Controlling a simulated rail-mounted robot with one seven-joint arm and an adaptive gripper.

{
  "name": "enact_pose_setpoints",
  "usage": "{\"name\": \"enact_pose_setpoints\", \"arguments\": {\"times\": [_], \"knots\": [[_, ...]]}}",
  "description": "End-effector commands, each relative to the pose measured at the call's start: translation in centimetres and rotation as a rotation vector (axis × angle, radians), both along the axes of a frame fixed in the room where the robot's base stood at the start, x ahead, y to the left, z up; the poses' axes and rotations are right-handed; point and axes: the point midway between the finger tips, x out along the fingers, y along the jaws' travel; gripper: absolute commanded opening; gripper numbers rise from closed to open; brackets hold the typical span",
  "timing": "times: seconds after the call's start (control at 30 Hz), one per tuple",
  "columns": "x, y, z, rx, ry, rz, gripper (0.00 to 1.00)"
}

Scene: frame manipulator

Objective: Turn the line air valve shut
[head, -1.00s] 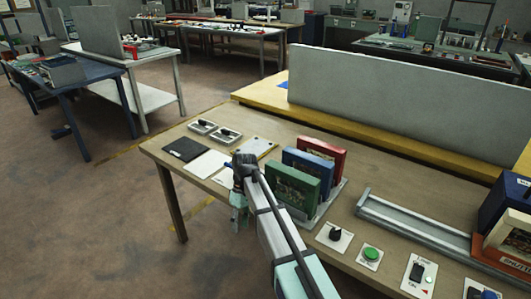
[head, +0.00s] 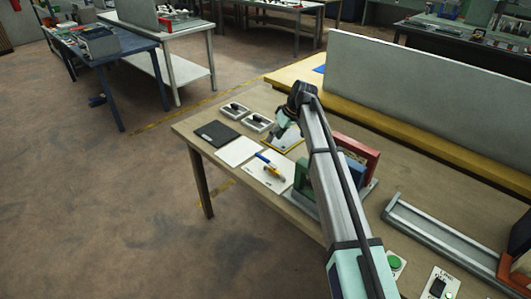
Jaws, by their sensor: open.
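A small valve with a blue lever and a yellow, brass-like body (head: 271,168) sits on a white plate (head: 262,178) near the table's left front edge. I take it for the line air valve; its lettering is too small to read. The lever slants from upper left toward the body at lower right. My gripper (head: 281,134) is open and empty. It shows behind and above the valve, apart from it, near a yellow-edged plate (head: 293,145). My forearm hides part of the table to the right.
A white sheet (head: 239,151), a black pad (head: 217,134) and two grey switch plates (head: 234,109) (head: 258,122) lie left of my gripper. Red (head: 357,150), blue and green upright blocks stand right, partly behind my arm. A grey wall panel (head: 420,95) stands behind.

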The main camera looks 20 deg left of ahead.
Motion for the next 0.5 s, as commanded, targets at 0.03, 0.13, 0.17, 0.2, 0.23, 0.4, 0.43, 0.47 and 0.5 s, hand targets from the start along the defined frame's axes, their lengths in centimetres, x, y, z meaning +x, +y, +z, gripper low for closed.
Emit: {"name": "enact_pose_setpoints", "arguments": {"times": [0.03,0.13,0.17,0.2,0.23,0.4,0.43,0.47,0.5], "knots": [[0.0,0.5,-0.8,-0.001,0.002,0.001,0.44],[0.0,1.3,-2.6,-0.001,0.002,0.0,0.44],[-0.1,1.5,-3.2,-0.002,0.003,0.0,0.44],[-0.1,1.9,-3.9,-0.002,0.003,0.0,0.44],[-0.1,2.1,-4.4,-0.002,0.002,0.0,0.44],[-0.1,3.4,-7.2,-0.002,0.002,0.0,0.44],[-0.1,3.6,-7.7,-0.001,0.002,0.0,0.44],[-0.1,3.8,-8.1,-0.001,0.002,-0.001,0.44],[-0.1,4.0,-8.6,-0.001,0.002,0.0,0.44]]}}
